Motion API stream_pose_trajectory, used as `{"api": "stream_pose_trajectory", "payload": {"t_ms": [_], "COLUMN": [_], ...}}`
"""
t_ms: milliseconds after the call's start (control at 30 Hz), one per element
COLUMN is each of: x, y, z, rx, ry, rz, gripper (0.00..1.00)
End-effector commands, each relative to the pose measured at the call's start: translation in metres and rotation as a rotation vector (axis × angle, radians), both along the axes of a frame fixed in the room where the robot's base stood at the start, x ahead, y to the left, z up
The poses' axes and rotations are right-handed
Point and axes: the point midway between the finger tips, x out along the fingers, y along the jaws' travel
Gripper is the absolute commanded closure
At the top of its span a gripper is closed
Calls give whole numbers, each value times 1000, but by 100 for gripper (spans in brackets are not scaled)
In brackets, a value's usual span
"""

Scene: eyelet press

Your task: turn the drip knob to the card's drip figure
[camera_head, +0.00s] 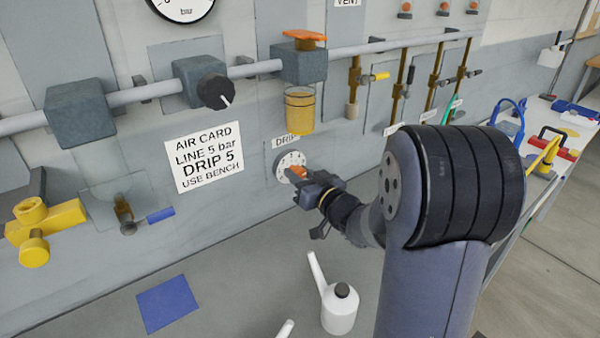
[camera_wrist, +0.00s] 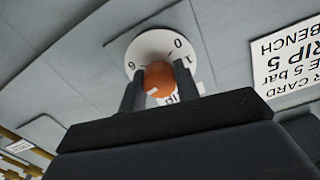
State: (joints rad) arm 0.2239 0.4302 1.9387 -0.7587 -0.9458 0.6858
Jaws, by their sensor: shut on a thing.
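The drip knob (camera_wrist: 160,78) is orange and sits on a round white dial plate (camera_wrist: 152,45) with printed figures, under a DRIP label (camera_head: 286,141). In the head view the dial plate (camera_head: 289,160) shows on the wall panel with the knob (camera_head: 298,172) partly hidden by my gripper. My gripper (camera_wrist: 160,88) is shut on the knob, one finger on each side. Where the knob points on the dial cannot be told. The air card (camera_head: 204,157) reads "LINE 5 bar, DRIP 5, USE BENCH"; it also shows upside down in the wrist view (camera_wrist: 290,60).
Above the dial hang an amber bowl (camera_head: 300,108) and an orange-handled valve (camera_head: 304,40) on the grey pipe. A black knob (camera_head: 215,91) is left of it. A white oil can (camera_head: 339,306) and a blue pad (camera_head: 167,304) are on the surface below.

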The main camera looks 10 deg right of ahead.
Motion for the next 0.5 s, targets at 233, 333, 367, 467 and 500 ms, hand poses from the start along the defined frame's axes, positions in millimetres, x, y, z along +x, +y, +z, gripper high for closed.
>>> {"api": "stream_pose_trajectory", "payload": {"t_ms": [233,333,367,467,500], "x": [0,0,0,0,0], "y": [0,0,0,0,0], "z": [-2,-2,-2,-2,-2], "rx": [9,9,9,8,8], "ry": [8,8,8,8,8], "rz": [-1,-1,-1,-1,-1], "gripper": [92,92,92,67,64]}}
